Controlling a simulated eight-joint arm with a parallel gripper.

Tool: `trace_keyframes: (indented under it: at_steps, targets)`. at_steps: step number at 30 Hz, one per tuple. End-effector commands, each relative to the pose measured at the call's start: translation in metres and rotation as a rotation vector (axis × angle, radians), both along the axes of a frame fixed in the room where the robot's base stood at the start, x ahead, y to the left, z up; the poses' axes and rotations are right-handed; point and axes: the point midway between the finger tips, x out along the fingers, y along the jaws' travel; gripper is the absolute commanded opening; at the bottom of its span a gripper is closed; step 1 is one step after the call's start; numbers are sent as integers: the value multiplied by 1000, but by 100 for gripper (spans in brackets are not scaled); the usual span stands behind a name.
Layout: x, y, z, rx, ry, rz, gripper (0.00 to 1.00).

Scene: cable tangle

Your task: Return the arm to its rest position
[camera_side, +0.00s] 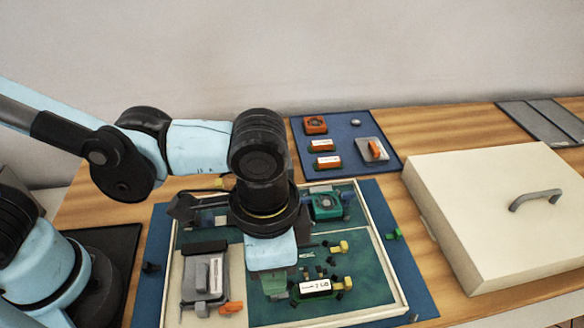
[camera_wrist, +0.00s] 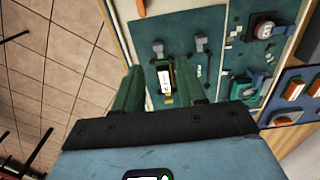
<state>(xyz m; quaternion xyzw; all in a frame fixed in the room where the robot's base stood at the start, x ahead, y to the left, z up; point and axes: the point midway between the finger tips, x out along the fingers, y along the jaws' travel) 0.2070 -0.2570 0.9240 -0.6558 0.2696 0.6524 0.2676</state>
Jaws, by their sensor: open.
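My gripper (camera_side: 275,284) hangs down over the framed green board (camera_side: 362,270) in the side view, and my wrist hides part of the board's middle. In the wrist view the two green fingers of my gripper (camera_wrist: 172,72) stand wide apart. A dark module with a white label (camera_wrist: 165,80) shows in the space between them. The labelled module (camera_side: 315,288) sits on the board at the front, just right of the fingers in the side view. I cannot tell the height of the fingertips above the board. Nothing is seen held.
A grey module (camera_side: 203,275) and an orange plug sit at the board's left. A teal fan-like module (camera_side: 327,206) sits at its back. A blue mat (camera_side: 345,132) with orange parts lies behind. A large cream lid (camera_side: 500,215) with a grey handle lies at right.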

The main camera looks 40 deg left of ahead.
Motion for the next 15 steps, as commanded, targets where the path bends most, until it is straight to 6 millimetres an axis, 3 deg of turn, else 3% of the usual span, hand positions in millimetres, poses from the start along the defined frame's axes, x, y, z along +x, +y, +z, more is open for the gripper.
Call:
trace_keyframes:
  at_steps: [5,9,15]
  targets:
    - [26,33,11,-58,-55,113,40]
    - [55,84,25,-134,-153,272,40]
    - [79,163,39,-211,-331,499,40]
